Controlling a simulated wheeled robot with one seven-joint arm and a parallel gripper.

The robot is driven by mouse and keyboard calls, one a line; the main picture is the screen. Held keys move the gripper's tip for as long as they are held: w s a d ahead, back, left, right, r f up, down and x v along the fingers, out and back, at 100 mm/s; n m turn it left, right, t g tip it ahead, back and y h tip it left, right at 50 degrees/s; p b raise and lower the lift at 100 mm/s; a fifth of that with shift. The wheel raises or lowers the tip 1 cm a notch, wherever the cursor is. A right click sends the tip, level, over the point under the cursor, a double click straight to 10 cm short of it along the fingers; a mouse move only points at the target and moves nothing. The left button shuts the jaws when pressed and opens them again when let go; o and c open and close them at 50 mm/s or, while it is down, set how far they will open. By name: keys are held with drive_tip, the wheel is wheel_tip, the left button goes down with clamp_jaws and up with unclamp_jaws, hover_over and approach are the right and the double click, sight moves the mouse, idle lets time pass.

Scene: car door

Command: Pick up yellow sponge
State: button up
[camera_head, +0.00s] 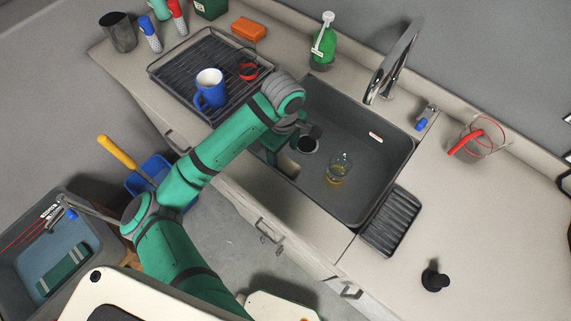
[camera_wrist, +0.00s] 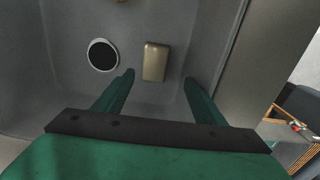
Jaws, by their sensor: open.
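A tan-yellow block, which looks like the sponge (camera_wrist: 154,61), lies on the sink floor beside the round drain in the wrist view. In the head view a pale tan patch shows just below my gripper (camera_head: 283,146); I cannot tell if it is the sponge. My gripper (camera_wrist: 159,79) is open, pointing down into the sink. Its two green fingers stand apart with nothing between them. The sponge lies just beyond the fingertips, within the span between them in the picture. Height above it is hard to judge.
The grey sink (camera_head: 365,185) holds a glass (camera_head: 340,167) right of my gripper. A dish rack (camera_head: 180,72) with a blue mug (camera_head: 209,90) stands left. A tall faucet (camera_head: 394,65) and green bottle (camera_head: 324,42) stand behind. The right counter is mostly clear.

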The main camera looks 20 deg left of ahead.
sight(287, 164)
drive_tip(key=f, duration=0.1)
drive_tip(key=d+f, duration=0.1)
drive_tip(key=f, duration=0.1)
drive_tip(key=shift+f, duration=0.2)
drive_tip(key=shift+w+a+f, duration=0.1)
drive_tip(key=shift+w+f, duration=0.1)
drive_tip(key=shift+f, duration=1.2)
drive_tip(key=shift+w+a+f, duration=0.1)
drive_tip(key=shift+w+f, duration=0.1)
drive_tip(key=shift+f, duration=1.2)
drive_tip(key=shift+c, duration=0.3)
drive_tip(key=shift+w, duration=0.15)
drive_tip(key=c, duration=1.1)
